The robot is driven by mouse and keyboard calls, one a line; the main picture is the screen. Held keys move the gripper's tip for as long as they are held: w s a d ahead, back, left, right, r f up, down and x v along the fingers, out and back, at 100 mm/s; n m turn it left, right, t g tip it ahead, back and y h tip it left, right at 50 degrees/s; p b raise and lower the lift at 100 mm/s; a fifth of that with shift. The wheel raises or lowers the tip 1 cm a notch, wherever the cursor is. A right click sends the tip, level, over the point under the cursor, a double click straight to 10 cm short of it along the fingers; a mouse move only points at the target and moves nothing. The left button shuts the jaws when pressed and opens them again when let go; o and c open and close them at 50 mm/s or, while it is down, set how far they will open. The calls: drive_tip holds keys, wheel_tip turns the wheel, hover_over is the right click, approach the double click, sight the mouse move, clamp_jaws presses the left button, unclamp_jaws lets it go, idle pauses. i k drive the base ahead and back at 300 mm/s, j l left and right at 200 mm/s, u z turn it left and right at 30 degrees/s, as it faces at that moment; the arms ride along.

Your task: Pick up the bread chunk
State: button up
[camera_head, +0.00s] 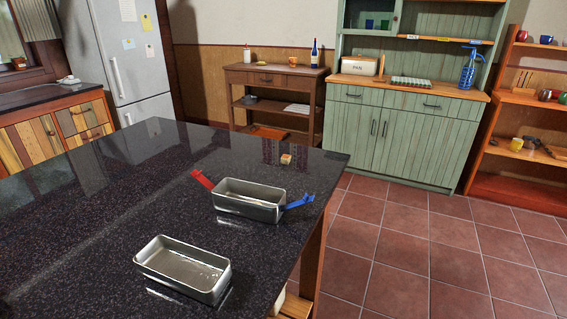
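A small tan-brown cube, which looks like the bread chunk (286,159), sits on the dark speckled countertop (90,215) near its far right corner. It stands alone, behind the metal loaf pan with the red and blue pieces beside it. My gripper is not in view.
A metal loaf pan (249,211) stands between a red piece (202,179) and a blue piece (298,202). Another empty loaf pan (182,282) is nearer. The counter's left part is clear. Tiled floor (420,255) lies open to the right, before a green cabinet (405,135).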

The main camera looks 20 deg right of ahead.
sight(285, 158)
drive_tip(key=i+l+z, duration=0.1)
drive_tip(key=i+l, duration=0.2)
drive_tip(key=l, duration=0.2)
drive_tip(key=i+l, duration=0.3)
drive_tip(key=l, duration=0.15)
drive_tip(key=i+l+z, duration=0.15)
drive_tip(key=i+l, duration=0.15)
drive_tip(key=l, duration=0.15)
